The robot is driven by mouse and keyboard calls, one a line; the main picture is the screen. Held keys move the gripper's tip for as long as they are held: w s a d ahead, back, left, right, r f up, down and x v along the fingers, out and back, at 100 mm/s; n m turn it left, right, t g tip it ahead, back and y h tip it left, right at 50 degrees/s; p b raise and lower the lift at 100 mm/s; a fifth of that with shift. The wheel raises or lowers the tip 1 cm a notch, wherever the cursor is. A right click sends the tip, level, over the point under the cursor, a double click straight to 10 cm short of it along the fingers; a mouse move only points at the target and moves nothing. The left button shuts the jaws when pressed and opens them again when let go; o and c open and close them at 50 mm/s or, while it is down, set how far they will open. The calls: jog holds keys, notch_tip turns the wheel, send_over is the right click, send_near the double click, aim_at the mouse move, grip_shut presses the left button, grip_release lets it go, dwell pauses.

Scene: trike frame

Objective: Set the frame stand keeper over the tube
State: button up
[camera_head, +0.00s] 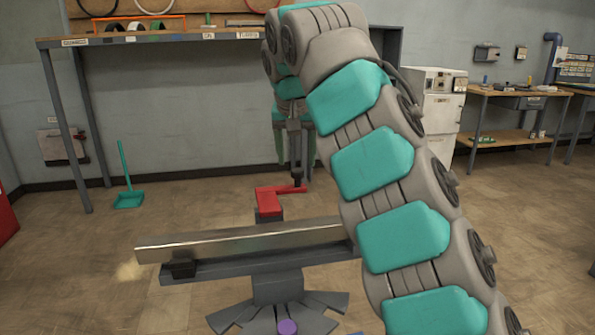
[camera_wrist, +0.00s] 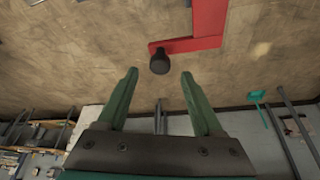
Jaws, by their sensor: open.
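The frame stand keeper (camera_head: 268,203) is a red bent arm with a dark knob (camera_head: 298,175) at its far end. It sits behind the tube (camera_head: 240,243), a long shiny metal bar lying on the dark grey stand (camera_head: 278,290). The keeper's arm points away to the right and does not lie over the tube. My gripper (camera_head: 294,163) is open and close to the knob. In the wrist view the knob (camera_wrist: 160,62) shows between and just beyond the green fingertips (camera_wrist: 160,74), with the red keeper (camera_wrist: 205,30) beside it. Nothing is held. My arm hides the tube's right end.
A shelf bench (camera_head: 150,38) stands along the back wall, with a teal dustpan (camera_head: 128,200) on the floor near it. A white cabinet (camera_head: 430,105) and a workbench (camera_head: 510,93) are at the back right. Open floor surrounds the stand.

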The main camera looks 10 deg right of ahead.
aim_at(297, 170)
jog(key=shift+x, duration=1.4)
jog(key=shift+w+f, duration=0.1)
jog(key=shift+f, duration=0.35)
jog(key=shift+w+d+f, duration=0.15)
jog(key=shift+w+f, duration=0.15)
jog(key=shift+f, duration=0.3)
grip_shut()
